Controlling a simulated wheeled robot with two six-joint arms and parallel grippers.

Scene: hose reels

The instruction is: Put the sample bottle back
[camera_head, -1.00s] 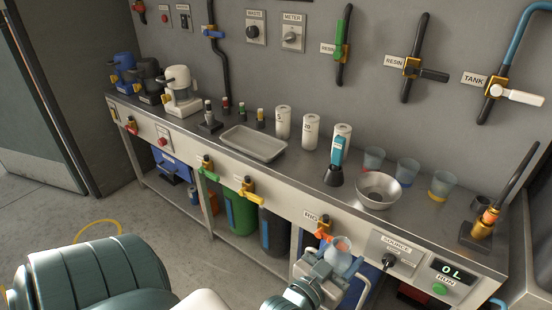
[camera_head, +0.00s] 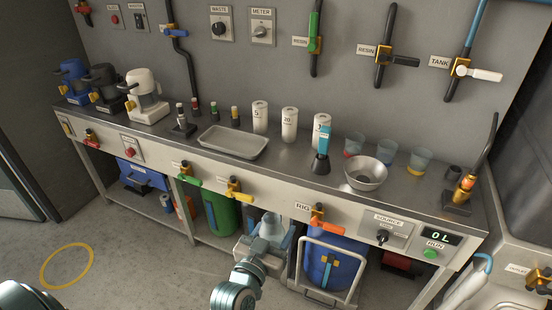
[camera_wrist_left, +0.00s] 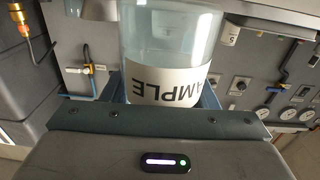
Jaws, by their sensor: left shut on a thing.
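My left gripper (camera_head: 268,240) is shut on the clear sample bottle (camera_head: 272,226), in front of the bench below its front edge, left of the orange valve. In the left wrist view the sample bottle (camera_wrist_left: 168,45) stands between the jaws. My right gripper is in neither view.
The steel bench (camera_head: 105,128) carries a tray (camera_head: 233,143), white canisters, a metal bowl (camera_head: 365,172) and three cups with coloured bases. A blue drum (camera_head: 335,262) stands behind a white rail below it. Open floor (camera_head: 150,255) lies front left, with a yellow ring.

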